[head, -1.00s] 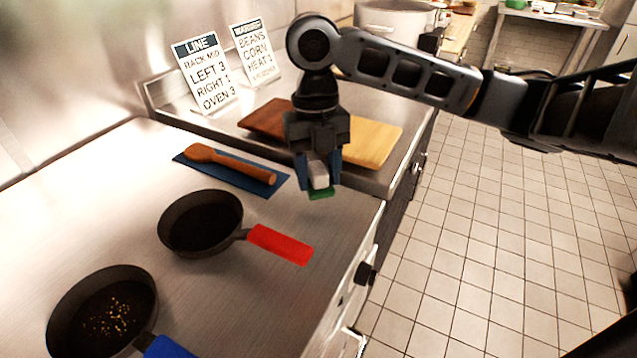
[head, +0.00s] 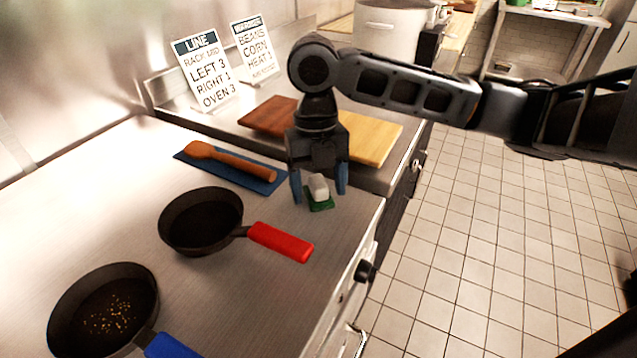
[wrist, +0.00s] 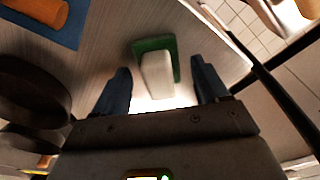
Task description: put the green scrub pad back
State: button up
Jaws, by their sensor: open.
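The green scrub pad (head: 321,205) has a pale grey block-shaped grip (head: 318,187) on top. It lies on the steel counter near the front edge, to the right of the blue mat. My gripper (head: 320,194) is open, with its blue fingers on either side of the pad and apart from it. In the wrist view the pad (wrist: 168,44) and its grip (wrist: 157,75) show between and just beyond the two fingertips (wrist: 161,75).
A wooden spoon (head: 230,162) lies on a blue mat (head: 264,187). A red-handled pan (head: 200,222) and a blue-handled pan (head: 102,312) stand nearer. Two cutting boards (head: 272,116) (head: 368,138) lie behind my gripper. Two signs (head: 207,73) (head: 254,51) stand at the back.

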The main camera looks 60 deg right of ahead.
aim_at(316, 177)
jog(key=shift+r, duration=0.1)
notch_tip(316, 177, up, 12)
jog(key=w+d, duration=0.1)
dwell(0.4)
